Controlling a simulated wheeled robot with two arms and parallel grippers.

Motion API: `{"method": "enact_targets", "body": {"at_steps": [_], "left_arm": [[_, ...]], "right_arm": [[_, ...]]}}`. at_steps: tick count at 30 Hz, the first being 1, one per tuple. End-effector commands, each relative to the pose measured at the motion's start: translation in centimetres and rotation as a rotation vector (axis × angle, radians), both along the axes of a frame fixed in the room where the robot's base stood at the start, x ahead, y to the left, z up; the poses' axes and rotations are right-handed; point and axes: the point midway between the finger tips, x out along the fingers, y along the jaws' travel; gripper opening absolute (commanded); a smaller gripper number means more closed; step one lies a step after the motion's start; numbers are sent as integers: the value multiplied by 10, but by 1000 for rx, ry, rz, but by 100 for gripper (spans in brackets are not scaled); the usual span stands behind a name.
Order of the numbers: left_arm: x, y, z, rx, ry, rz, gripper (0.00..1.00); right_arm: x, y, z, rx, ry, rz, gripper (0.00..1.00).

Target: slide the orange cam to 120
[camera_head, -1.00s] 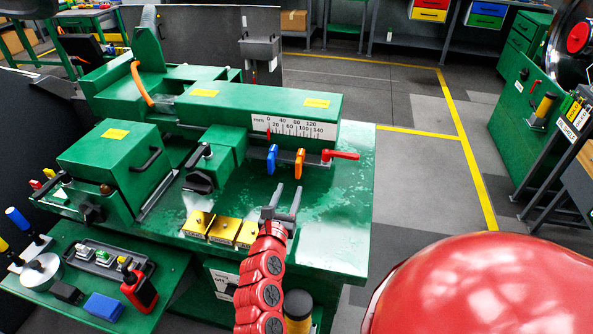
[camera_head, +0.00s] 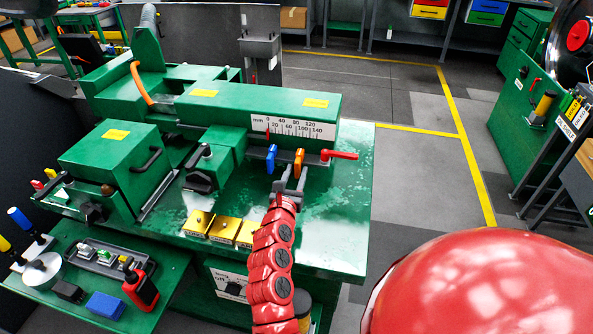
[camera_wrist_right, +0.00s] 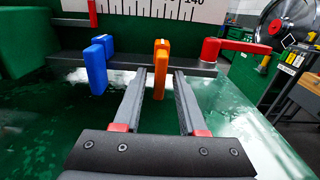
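The orange cam (camera_head: 298,163) hangs on a dark rail under the mm scale (camera_head: 293,128), to the right of the blue cam (camera_head: 271,158). It also shows in the right wrist view (camera_wrist_right: 160,68). The scale reads 0 to 140, and the cam is below its right half. My right gripper (camera_head: 290,178) is open just in front of the cam. In the wrist view its fingers (camera_wrist_right: 158,88) stand on either side of the cam's lower part, with no clear contact. I cannot tell how deep the cam is between them. My left gripper is not in view.
A red lever (camera_head: 340,155) sits at the rail's right end, right of the orange cam. Yellow blocks (camera_head: 222,228) stand on the green table (camera_head: 330,225) left of my right arm. The table in front of the rail is otherwise clear.

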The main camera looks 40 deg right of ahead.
Motion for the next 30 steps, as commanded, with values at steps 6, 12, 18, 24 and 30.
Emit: {"method": "enact_targets", "body": {"at_steps": [6, 12, 18, 24, 30], "left_arm": [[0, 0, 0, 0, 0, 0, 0], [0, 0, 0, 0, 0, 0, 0], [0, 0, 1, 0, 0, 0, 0], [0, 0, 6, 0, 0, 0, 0], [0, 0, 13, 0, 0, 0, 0]], "right_arm": [[0, 0, 0, 0, 0, 0, 0], [0, 0, 0, 0, 0, 0, 0], [-1, 0, 0, 0, 1, 0, 0], [-5, -5, 1, -1, 2, -1, 0], [-11, -10, 1, 1, 3, -2, 0]]}}
